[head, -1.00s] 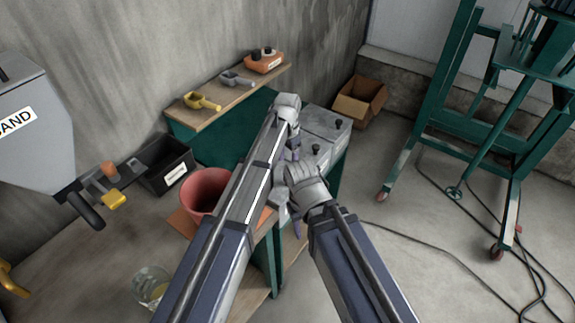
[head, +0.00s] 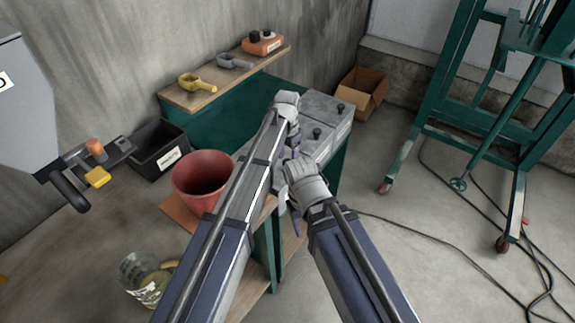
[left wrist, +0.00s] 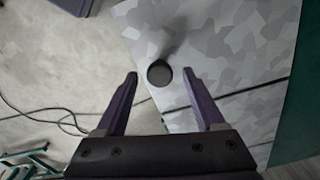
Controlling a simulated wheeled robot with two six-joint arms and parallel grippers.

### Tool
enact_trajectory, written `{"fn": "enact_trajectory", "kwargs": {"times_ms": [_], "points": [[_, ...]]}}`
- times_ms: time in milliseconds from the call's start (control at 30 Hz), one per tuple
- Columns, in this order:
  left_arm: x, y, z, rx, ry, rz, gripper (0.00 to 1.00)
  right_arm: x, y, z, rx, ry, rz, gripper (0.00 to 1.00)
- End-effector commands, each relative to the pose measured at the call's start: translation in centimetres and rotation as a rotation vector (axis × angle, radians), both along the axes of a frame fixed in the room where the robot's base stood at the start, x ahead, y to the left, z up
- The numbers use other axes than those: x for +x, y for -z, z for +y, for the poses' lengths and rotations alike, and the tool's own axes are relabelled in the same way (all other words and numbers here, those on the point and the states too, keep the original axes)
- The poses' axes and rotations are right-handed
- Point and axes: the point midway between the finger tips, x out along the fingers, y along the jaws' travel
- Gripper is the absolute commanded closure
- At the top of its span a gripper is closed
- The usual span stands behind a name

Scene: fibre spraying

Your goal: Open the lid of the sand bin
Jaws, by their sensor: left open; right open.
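Two grey metal bins with flat lids and black knobs stand side by side on the green bench, a far one (head: 320,103) and a near one (head: 325,150). Their labels are too small to read, so I cannot tell which is the sand bin. In the left wrist view, a black knob (left wrist: 160,73) stands on a mottled grey lid (left wrist: 225,45). My left gripper (left wrist: 160,72) is open, with a purple finger on each side of this knob; contact is not clear. My right gripper (head: 295,222) is open and empty, pointing down by the bench's front edge, partly hidden by its wrist.
A shelf (head: 214,88) holds scoops. A green wheeled frame (head: 440,130) and floor cables are right.

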Motion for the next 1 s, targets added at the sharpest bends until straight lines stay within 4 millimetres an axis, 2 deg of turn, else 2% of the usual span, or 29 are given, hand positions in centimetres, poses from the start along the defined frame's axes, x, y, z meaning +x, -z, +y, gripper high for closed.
{"fn": "enact_trajectory", "kwargs": {"times_ms": [67, 367, 900, 1000], "points": [[0.00, 0.62, 0.00, 0.000, 0.000, 0.000, 0.29, 0.00, 0.61, 0.00, 0.000, 0.000, 0.000, 0.50], [0.00, 0.51, 0.00, 0.000, 0.000, 0.000, 0.31, 0.00, 0.51, 0.00, 0.000, 0.000, 0.000, 0.50], [-0.01, 0.52, -0.01, 0.000, 0.000, 0.000, 0.92, 0.00, 0.51, 0.00, 0.000, 0.000, 0.000, 0.50], [-0.01, 0.52, -0.01, 0.000, 0.000, 0.000, 1.00, 0.00, 0.52, 0.00, 0.000, 0.000, 0.000, 0.50]]}}
